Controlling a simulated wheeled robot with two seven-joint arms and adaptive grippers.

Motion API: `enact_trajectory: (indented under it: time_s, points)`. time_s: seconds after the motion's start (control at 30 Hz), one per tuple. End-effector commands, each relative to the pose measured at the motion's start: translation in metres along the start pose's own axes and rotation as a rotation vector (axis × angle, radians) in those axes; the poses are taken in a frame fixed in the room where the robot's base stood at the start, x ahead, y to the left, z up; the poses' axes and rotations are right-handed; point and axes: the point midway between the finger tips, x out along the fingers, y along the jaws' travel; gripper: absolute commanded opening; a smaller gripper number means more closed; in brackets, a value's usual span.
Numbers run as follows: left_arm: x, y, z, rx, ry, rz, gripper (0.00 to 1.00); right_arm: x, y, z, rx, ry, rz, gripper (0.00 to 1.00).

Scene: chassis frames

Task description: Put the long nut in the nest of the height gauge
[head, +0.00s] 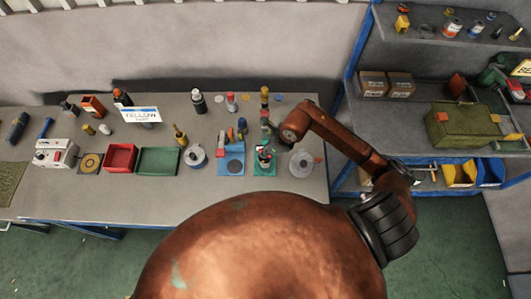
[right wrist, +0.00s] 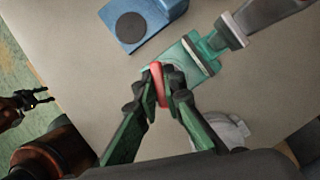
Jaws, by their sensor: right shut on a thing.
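My right gripper (right wrist: 165,82) is shut on a red, elongated piece, which I take for the long nut (right wrist: 157,86). It holds the piece over or at the edge of a teal-green device, apparently the height gauge (right wrist: 205,55). Whether the piece touches the device is unclear, and the nest is hidden by the fingers. In the head view the green base (head: 264,170) shows below my right gripper (head: 265,155), where the nut is too small to tell. My left gripper (right wrist: 48,97) shows at the left of the right wrist view, open and empty, away from the gauge.
A blue device (head: 231,165) with a dark disc stands left of the green one. A round grey object (head: 301,163) stands to the right. Further left are a green tray (head: 158,161) and a red bin (head: 120,157). Several bottles stand behind. The front table strip is clear.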

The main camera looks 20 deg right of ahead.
Motion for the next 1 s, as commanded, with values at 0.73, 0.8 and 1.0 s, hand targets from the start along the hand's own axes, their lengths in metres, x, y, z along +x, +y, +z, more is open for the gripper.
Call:
enact_trajectory:
  time_s: [0.73,0.8,1.0]
  points:
    - [-0.012,-0.001,-0.004,-0.001,0.003,-0.001,0.49,0.039,-0.007,-0.014,-0.002,0.0,-0.001,0.1]
    - [-0.012,-0.001,-0.004,-0.001,0.003,-0.001,0.49,0.038,-0.007,-0.013,-0.001,-0.001,-0.001,0.15]
    - [-0.012,-0.001,-0.003,-0.001,0.002,-0.001,0.49,0.038,-0.007,-0.013,-0.001,-0.001,-0.001,0.26]
